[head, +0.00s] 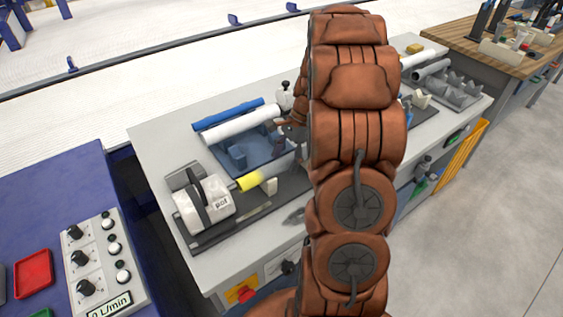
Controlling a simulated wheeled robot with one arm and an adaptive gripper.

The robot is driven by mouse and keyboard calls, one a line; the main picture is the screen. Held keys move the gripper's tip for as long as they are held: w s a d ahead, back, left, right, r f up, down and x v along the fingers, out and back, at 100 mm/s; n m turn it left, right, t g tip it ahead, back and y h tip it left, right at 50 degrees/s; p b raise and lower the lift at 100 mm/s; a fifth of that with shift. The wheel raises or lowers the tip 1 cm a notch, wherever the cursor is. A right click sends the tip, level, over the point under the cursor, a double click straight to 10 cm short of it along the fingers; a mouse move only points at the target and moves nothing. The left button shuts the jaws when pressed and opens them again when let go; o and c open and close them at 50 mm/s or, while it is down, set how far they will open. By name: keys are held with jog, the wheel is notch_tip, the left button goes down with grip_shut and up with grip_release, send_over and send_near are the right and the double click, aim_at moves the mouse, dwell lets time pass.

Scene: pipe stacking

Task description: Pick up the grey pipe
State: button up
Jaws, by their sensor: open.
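A grey pipe (431,69) lies at the far right end of the workbench, beside a grey notched holder (458,88). My brown-covered arm rises through the middle of the view and hides part of the bench. My gripper (291,134) shows only in part, as dark pieces at the left side of the arm, over the blue tray area. It is open, with no pipe visible in it, and is well to the left of the grey pipe. The arm hides most of the gripper.
A blue pipe (228,114) and a white pipe (229,125) lie by a blue tray (226,150). A yellow pipe piece (250,181) is near a white machine (204,205). A wooden table (475,47) stands at the back right. Grey floor is open at right.

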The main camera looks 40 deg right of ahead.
jog(key=shift+a+f, duration=0.1)
jog(key=shift+f, duration=0.25)
jog(key=shift+c, duration=0.4)
jog(key=c, duration=1.2)
jog(key=shift+r, duration=0.1)
jog(key=shift+c, duration=0.2)
